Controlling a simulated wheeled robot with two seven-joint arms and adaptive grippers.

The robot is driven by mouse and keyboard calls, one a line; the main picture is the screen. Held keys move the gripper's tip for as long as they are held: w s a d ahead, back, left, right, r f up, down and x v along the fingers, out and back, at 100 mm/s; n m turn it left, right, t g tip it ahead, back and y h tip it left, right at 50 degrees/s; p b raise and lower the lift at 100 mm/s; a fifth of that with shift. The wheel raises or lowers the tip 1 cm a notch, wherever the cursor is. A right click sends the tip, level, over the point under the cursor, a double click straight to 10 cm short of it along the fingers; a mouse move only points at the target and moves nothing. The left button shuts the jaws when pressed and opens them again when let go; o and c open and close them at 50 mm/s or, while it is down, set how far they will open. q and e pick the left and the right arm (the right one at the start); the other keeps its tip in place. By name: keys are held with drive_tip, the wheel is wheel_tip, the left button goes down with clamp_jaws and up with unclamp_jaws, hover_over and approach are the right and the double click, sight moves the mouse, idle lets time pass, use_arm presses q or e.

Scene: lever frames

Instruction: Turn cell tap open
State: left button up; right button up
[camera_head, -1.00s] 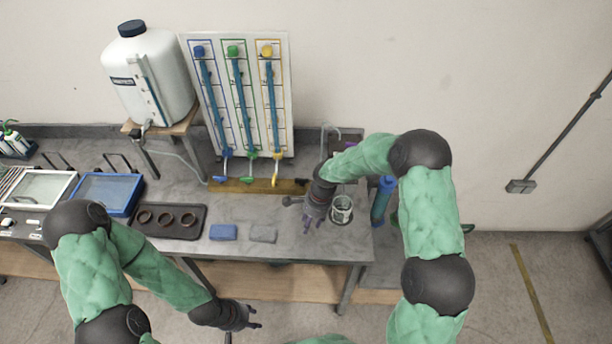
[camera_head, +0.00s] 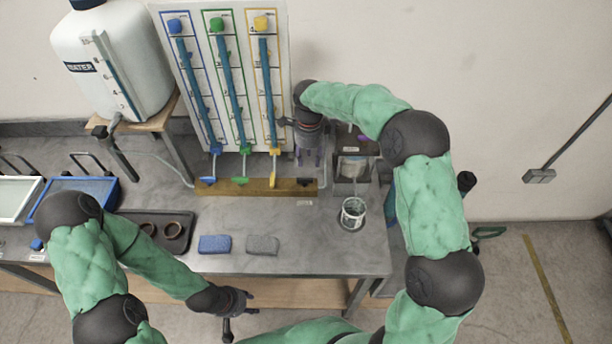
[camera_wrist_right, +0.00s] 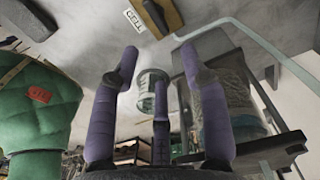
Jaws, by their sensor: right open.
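The cell tap shows as a small dark lever (camera_head: 305,182) at the right end of the wooden strip. In the right wrist view the dark lever (camera_wrist_right: 154,14) on its wood lies at the top edge, beside a "CELL" label (camera_wrist_right: 135,20). My right gripper (camera_head: 310,162) points down just behind and above that end of the strip.
Blue, green and yellow levers (camera_head: 241,181) stand left on the wooden strip (camera_head: 288,188), below the tube panel (camera_head: 222,70). A glass beaker (camera_head: 352,215) and a stand (camera_head: 353,168) are to the right. A water tank (camera_head: 120,60) stands left.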

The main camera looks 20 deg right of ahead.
sight(309, 180)
wheel_tip(309, 180, down, 11)
drive_tip(key=shift+s+r+b, duration=0.1)
drive_tip(key=shift+r+b, duration=0.1)
drive_tip(key=shift+b, duration=0.15)
idle(0.3)
clamp_jaws()
